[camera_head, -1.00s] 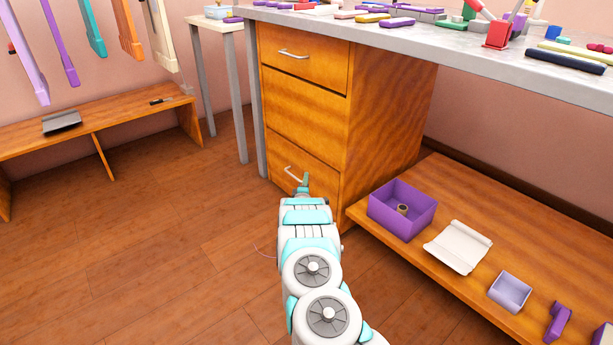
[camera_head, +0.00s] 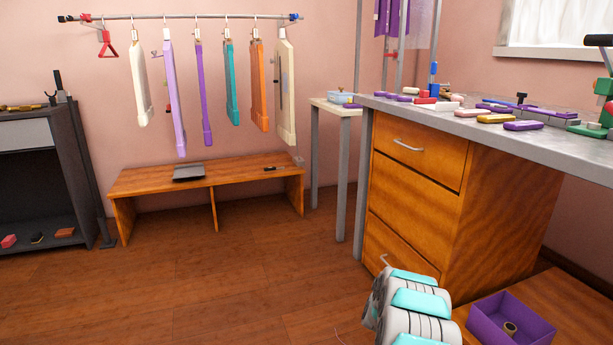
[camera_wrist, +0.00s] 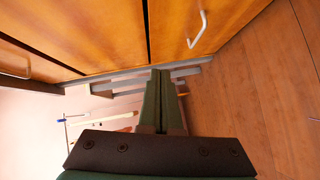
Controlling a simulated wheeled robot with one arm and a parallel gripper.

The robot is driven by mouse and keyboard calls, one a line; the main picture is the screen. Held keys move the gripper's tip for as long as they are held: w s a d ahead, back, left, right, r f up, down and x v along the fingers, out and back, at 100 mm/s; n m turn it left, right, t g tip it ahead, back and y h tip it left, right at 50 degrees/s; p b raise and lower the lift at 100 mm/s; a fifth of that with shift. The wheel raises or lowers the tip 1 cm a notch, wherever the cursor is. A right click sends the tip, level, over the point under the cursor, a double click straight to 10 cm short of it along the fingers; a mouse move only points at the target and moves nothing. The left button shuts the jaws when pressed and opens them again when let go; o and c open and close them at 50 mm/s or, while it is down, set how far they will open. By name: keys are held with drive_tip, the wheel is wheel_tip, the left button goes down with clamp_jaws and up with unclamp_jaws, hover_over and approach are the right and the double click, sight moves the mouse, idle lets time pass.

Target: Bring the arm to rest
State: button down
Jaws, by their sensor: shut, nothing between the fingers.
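My gripper (camera_wrist: 162,98) shows in the wrist view as two dark green fingers lying together, shut and with nothing between them. It points along the front of the wooden drawer cabinet (camera_wrist: 90,30), close to it. In the head view my arm reaches up from the bottom edge at the lower right, in front of the drawer cabinet (camera_head: 415,205). The gripper itself is hidden there behind the arm links. The cabinet's drawers look closed. A drawer handle (camera_wrist: 197,30) is near the fingers in the wrist view.
A low shelf with a purple box (camera_head: 509,322) is right of my arm. The grey worktop (camera_head: 560,145) with many small items overhangs the cabinet. A low wooden bench (camera_head: 135,183) stands under a garment rail (camera_head: 190,17). The floor (camera_head: 230,285) on the left is clear.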

drive_tip(key=s+a+r+m+g+y, duration=0.2)
drive_tip(key=s+a+r+g+y, duration=0.15)
drive_tip(key=s+a+r, duration=0.45)
drive_tip(key=s+a+r+m+g+y, duration=0.15)
drive_tip(key=s+a+r+y, duration=0.3)
drive_tip(key=a, duration=0.55)
drive_tip(key=s+a+r+m+g, duration=0.1)
drive_tip(key=s+r+g, duration=0.25)
drive_tip(key=s, duration=0.95)
drive_tip(key=s+a+r+m+g, duration=0.2)
drive_tip(key=s+r+g, duration=0.15)
drive_tip(key=s, duration=0.85)
drive_tip(key=s+d+r+m+g+h, duration=0.1)
drive_tip(key=s+d+m+g, duration=0.1)
drive_tip(key=s, duration=1.3)
drive_tip(key=s+d+r+m+g+h+p, duration=0.1)
drive_tip(key=s+d+m+g, duration=0.1)
drive_tip(key=s, duration=1.3)
drive_tip(key=shift+d+r+m+g, duration=0.3)
drive_tip(key=shift+r+m+g, duration=0.05)
drive_tip(key=shift+r+g, duration=0.05)
drive_tip(key=shift+w, duration=0.1)
